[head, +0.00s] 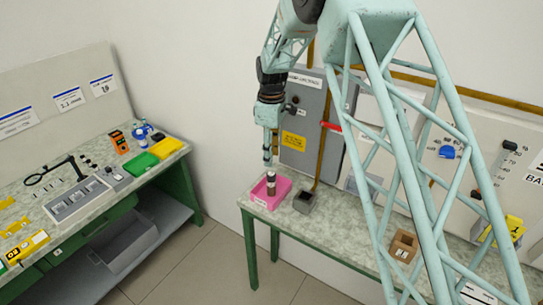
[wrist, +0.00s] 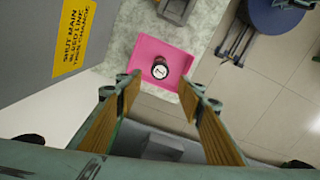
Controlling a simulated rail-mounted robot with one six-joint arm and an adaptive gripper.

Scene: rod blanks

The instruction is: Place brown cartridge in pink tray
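The pink tray (head: 282,188) sits at the left end of the bench below my arm, and it also shows in the wrist view (wrist: 178,54). A small brown cartridge (head: 271,187) with a pale band stands upright inside the tray. From above, in the wrist view, the cartridge (wrist: 160,70) shows a pale round top with a dark rim. My gripper (head: 268,163) points down above the cartridge. In the wrist view its two fingers (wrist: 160,84) are apart, with nothing between them, and the cartridge shows beyond their tips.
A grey open box (head: 305,201) stands right of the tray, and a brown open box (head: 403,246) stands farther right. A grey wall cabinet (head: 304,120) rises behind the tray. Another bench at left holds a green tray (head: 140,164) and a yellow tray (head: 166,148). Bare floor lies between the benches.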

